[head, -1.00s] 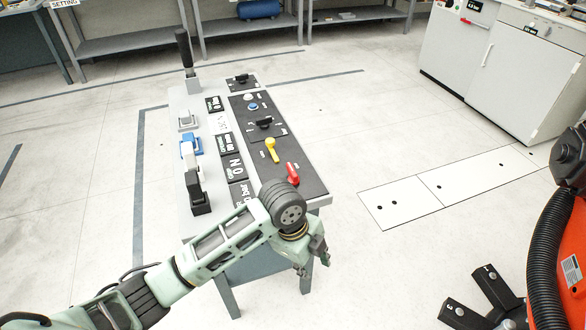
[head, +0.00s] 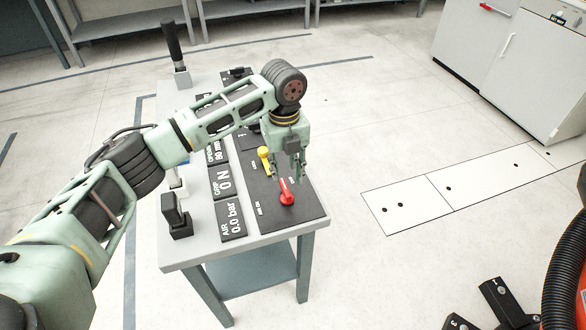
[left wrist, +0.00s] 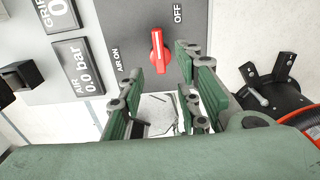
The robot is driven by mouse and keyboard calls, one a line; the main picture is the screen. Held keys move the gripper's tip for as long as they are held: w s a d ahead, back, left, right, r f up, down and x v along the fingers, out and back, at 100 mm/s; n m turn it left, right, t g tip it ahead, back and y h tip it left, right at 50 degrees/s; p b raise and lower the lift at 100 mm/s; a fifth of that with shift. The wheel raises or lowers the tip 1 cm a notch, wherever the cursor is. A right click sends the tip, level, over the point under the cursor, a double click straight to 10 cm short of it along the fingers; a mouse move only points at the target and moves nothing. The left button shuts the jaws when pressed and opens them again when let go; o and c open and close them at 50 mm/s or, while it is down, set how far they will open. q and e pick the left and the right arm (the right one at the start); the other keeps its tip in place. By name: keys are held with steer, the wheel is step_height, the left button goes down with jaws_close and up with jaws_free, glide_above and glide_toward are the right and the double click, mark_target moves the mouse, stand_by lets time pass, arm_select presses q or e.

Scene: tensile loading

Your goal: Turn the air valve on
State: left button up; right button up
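The air valve is a red handle (head: 286,193) on the dark panel near the table's front end. In the left wrist view the red handle (left wrist: 157,52) stands between the labels "AIR ON" on the left and "OFF" on the right. The air display (head: 231,219) reads 0.0 bar. My left gripper (head: 292,168) hangs just above and beyond the red handle in the head view. In the left wrist view its fingers (left wrist: 165,78) are apart with nothing between them, and the handle lies past their tips. My right gripper is not in view.
A yellow handle (head: 264,158) is close to my left gripper. A black upright lever (head: 171,42) stands at the table's far end, and a black switch (head: 176,214) at its left edge. Orange equipment with a black hose (head: 566,270) is at right.

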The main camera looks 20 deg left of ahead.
mark_target(286, 189)
arm_select(q)
steer(key=shift+w+a, duration=0.1)
steer(key=shift+w, duration=0.15)
steer(key=shift+f, duration=0.3)
steer(key=f, duration=0.5)
steer(key=shift+s, duration=0.4)
steer(key=shift+w+f, duration=0.1)
steer(key=shift+f, duration=0.65)
jaws_close()
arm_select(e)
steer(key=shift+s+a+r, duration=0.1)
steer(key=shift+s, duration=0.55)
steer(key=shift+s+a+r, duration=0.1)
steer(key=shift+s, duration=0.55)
